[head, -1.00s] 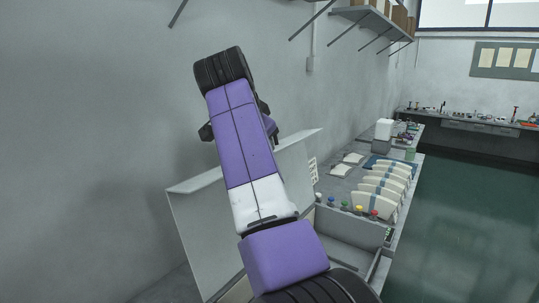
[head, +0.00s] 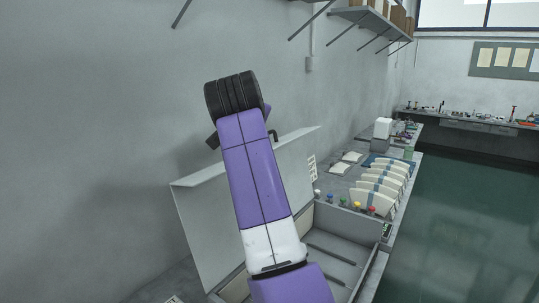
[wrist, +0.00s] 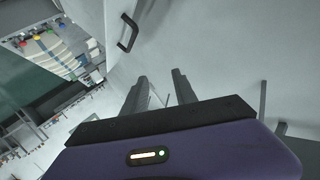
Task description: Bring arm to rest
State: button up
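My arm, purple and white with black joints, reaches up and forward across the middle of the head view, in front of the open machine's raised lid (head: 205,215). My gripper (wrist: 160,85) shows in the wrist view as two dark fingers with a gap between them. Nothing shows between the fingers. In the head view the gripper is mostly hidden behind the arm.
The open machine's bin (head: 335,250) lies below and right of the arm. Colored knobs (head: 345,203) and a rack of pale curved pieces (head: 378,187) stand on the bench beyond. A wall shelf (head: 375,18) is at upper right. Green floor (head: 470,220) is clear at right.

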jog(key=s+d+f+n+t+y+b, duration=0.1)
jog(key=s+d+f+n, duration=0.15)
jog(key=s+f, duration=0.55)
jog(key=s+d+f+n+t+y, duration=0.15)
jog(key=s+d+f, duration=0.25)
jog(key=f, duration=0.7)
jog(key=s+d+f+n+t+y+b, duration=0.15)
jog(key=s+d+f, duration=0.35)
jog(key=f, duration=0.5)
jog(key=s+d+f+g+h, duration=0.1)
jog(key=s+d+f, duration=0.4)
jog(key=s, duration=1.1)
jog(key=s+d+f+m+g+h+b, duration=0.1)
jog(key=s+d+f, duration=0.3)
jog(key=s, duration=1.1)
jog(key=s+d+f+g+h, duration=0.2)
jog(key=s+d+f, duration=0.3)
jog(key=s, duration=1.1)
jog(key=shift+s+d+f+g+h+b, duration=0.3)
jog(key=shift+s+f+h+b, duration=0.05)
jog(key=shift+h, duration=0.05)
